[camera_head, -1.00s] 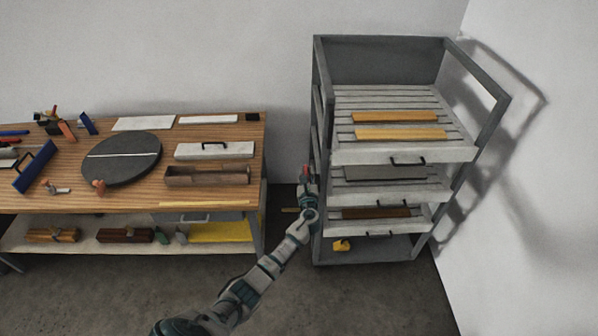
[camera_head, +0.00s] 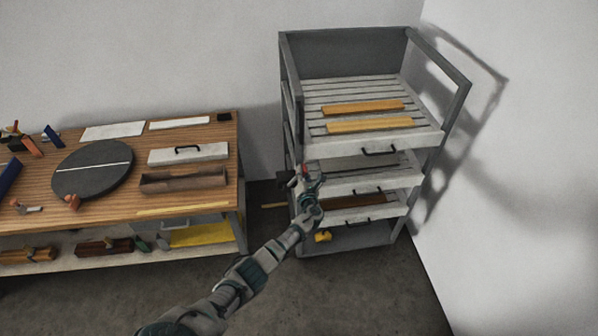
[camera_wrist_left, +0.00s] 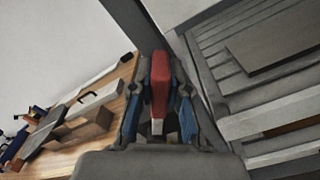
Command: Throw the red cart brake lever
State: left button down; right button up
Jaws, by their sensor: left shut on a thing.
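The red brake lever (camera_wrist_left: 160,84) stands between the two fingers of my left gripper (camera_wrist_left: 158,112) in the left wrist view. The fingers are shut on it, one on each side. In the head view the lever's red tip (camera_head: 305,170) shows beside the left front post of the grey cart (camera_head: 292,110), and my left gripper (camera_head: 309,183) is at it. The lever's lower part is hidden by my gripper and arm. My right gripper is in neither view.
The cart has slatted drawers with black handles (camera_head: 380,150), and orange bars (camera_head: 365,107) lie on the top one. A wooden workbench (camera_head: 110,200) with a round dark plate (camera_head: 92,170) stands to the left. A narrow floor gap separates bench and cart. A white wall is at right.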

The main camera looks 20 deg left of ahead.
pick_arm(q)
jog(key=shift+d+f, duration=0.15)
dwell(0.3)
jog(key=c, duration=1.2)
grip_release()
jog(key=shift+o, duration=0.4)
jog(key=shift+w+f, duration=0.1)
jog(key=shift+w, duration=0.1)
jog(key=shift+s, duration=0.1)
jog(key=v, duration=1.1)
jog(key=shift+s+d, duration=0.2)
jog(key=shift+s, duration=0.15)
